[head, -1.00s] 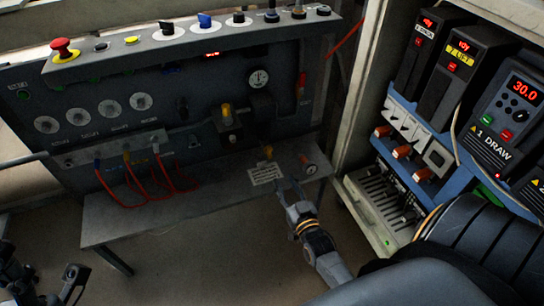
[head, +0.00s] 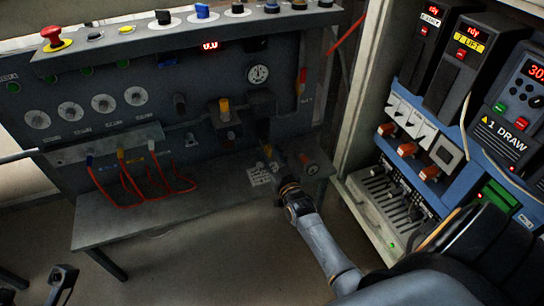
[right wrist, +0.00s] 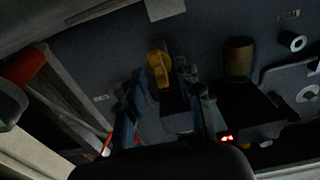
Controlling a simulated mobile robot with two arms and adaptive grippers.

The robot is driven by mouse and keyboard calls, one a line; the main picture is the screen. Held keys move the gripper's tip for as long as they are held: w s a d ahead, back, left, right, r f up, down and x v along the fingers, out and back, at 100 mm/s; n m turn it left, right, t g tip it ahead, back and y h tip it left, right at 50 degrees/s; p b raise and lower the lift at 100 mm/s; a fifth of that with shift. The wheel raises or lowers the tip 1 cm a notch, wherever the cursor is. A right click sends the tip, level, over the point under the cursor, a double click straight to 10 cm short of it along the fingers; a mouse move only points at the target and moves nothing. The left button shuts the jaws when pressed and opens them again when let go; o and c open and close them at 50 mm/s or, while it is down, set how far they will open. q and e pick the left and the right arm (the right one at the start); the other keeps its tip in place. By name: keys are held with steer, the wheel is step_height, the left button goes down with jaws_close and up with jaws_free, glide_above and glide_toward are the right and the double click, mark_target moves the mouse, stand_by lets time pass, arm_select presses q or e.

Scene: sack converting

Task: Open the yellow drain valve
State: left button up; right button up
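A small yellow valve handle (head: 267,150) sits low on the dark panel, just above the bench shelf. In the right wrist view the yellow valve handle (right wrist: 160,72) lies ahead, between the lines of my two fingers. My right gripper (head: 275,164) is just in front of the handle in the head view. Its fingers stand apart with nothing held between them in the right wrist view (right wrist: 162,105). I cannot tell whether a finger touches the valve. Part of my left gripper (head: 62,280) shows at the lower left, away from the panel; its opening is unclear.
A yellow-topped fitting (head: 224,108) stands left of the valve. A pale label plate (head: 262,175) lies on the shelf (head: 120,215) beside my right gripper. Red hoses (head: 130,185) hang at left. A cabinet (head: 380,205) stands at right.

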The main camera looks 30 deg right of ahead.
jaws_close()
steer(key=shift+r+m+p, duration=0.2)
steer(key=shift+m+p, duration=0.1)
steer(key=shift+p, duration=0.3)
steer(key=shift+f+m+p, duration=0.25)
steer(key=shift+m+p, duration=0.05)
steer(key=shift+m, duration=0.3)
jaws_free()
steer(key=v, duration=1.2)
steer(key=shift+d, duration=0.1)
